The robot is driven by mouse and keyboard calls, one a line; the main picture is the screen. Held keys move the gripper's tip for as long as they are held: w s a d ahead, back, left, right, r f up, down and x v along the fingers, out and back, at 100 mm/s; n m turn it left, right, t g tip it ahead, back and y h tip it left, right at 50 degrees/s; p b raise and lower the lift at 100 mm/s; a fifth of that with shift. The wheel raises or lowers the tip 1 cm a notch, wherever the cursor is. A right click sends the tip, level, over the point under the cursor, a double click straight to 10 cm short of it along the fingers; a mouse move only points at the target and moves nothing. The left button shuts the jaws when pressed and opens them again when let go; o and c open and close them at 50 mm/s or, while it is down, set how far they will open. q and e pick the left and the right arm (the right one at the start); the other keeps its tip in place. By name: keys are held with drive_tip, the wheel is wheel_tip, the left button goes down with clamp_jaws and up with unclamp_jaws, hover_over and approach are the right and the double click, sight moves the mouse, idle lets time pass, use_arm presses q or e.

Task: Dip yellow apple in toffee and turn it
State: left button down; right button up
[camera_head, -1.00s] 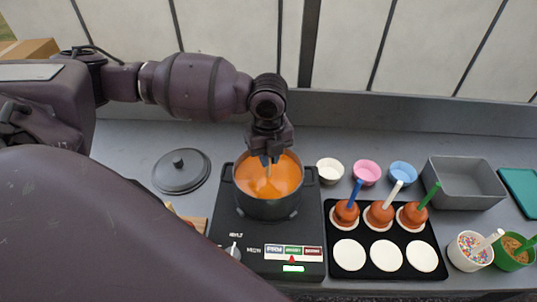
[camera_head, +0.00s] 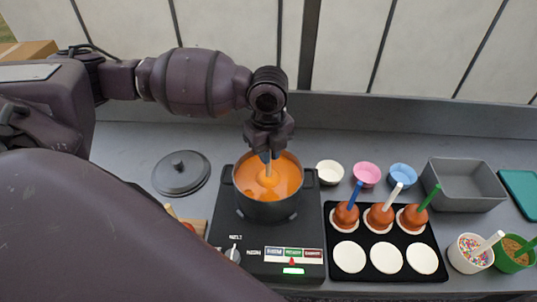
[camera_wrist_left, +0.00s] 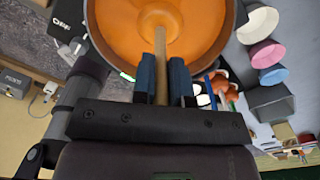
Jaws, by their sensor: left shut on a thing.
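The pot (camera_head: 268,211) stands on the black cooker (camera_head: 262,238) and is filled with orange toffee (camera_head: 291,176). My left gripper (camera_head: 269,156) is above the pot, pointing down, and is shut on a stick. In the left wrist view the tan stick (camera_wrist_left: 160,62) runs between the two blue-grey fingers (camera_wrist_left: 163,83) down to the apple (camera_wrist_left: 159,22). The apple is orange with toffee and sits partly sunk in it; its yellow skin does not show. It also shows as a rounded lump in the head view (camera_head: 268,180). My right gripper is out of view.
Right of the cooker, a black tray (camera_head: 387,272) holds three coated apples on white discs and three bare discs. Small bowls (camera_head: 366,173), a grey bin (camera_head: 466,191) and topping tubs (camera_head: 470,261) stand beyond. A pot lid (camera_head: 181,177) lies left of the pot.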

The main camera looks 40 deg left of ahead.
use_arm(q)
drive_tip(key=shift+r, duration=3.3)
